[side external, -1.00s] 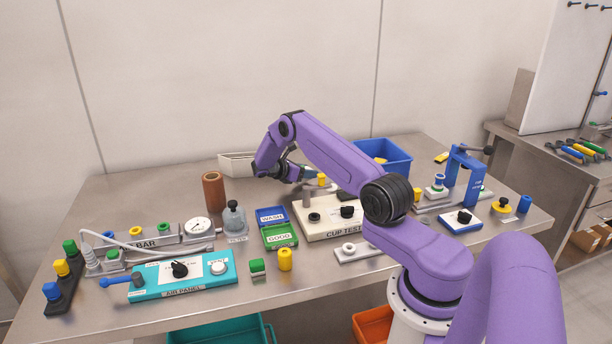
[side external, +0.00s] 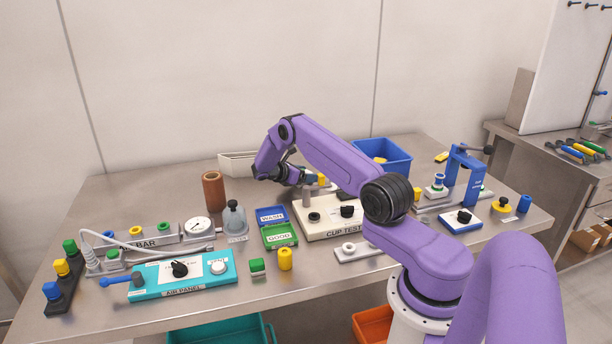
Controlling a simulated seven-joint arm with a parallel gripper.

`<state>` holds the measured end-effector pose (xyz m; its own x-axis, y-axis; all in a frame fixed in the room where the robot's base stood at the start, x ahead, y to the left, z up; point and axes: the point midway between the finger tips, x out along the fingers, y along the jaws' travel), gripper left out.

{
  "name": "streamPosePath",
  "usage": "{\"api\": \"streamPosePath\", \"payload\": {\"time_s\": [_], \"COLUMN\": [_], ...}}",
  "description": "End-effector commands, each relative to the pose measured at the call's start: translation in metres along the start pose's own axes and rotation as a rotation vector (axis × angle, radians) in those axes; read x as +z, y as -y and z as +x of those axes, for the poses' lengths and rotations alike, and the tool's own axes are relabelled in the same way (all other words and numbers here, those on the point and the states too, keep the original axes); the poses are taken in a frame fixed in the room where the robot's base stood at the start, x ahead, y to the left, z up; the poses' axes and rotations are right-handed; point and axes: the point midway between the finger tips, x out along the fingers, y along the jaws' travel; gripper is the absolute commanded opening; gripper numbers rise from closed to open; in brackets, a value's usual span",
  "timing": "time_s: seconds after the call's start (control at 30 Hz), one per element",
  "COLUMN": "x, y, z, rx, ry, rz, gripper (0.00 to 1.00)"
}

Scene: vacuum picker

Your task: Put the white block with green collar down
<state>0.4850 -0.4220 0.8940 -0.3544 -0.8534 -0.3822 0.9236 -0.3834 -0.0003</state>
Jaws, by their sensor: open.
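My gripper (side external: 309,179) is open, low over the back of the cup test stand (side external: 335,230), its fingers pointing right. The fingers are small here and partly hidden by my own arm. A yellow cylinder (side external: 322,180) shows just beyond the fingertips; I cannot tell if they touch it. I cannot clearly make out a white block with a green collar. A small green-topped block (side external: 257,266) stands at the front of the table, well apart from my gripper.
The blue and green wash/good trays (side external: 279,235) lie left of the test stand. A brown cylinder (side external: 213,192), a teal air panel (side external: 180,276) and the air bar (side external: 150,242) are further left. A blue bin (side external: 385,155) and a blue press (side external: 468,178) stand right.

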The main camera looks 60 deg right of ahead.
Motion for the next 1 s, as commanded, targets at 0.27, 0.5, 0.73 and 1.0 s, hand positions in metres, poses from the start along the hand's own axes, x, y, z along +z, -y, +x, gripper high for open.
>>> {"api": "streamPosePath", "payload": {"time_s": [0.27,0.5,0.73,1.0], "x": [-0.001,-0.001,-0.001,0.001], "y": [-0.001,-0.001,0.000,0.006], "z": [-0.048,-0.093,-0.116,-0.178], "rx": [0.005,0.004,0.002,0.066], "ry": [0.000,0.000,0.000,-0.098], "rz": [-0.001,-0.001,-0.001,0.048], "gripper": [0.72,0.72,0.72,0.72]}}
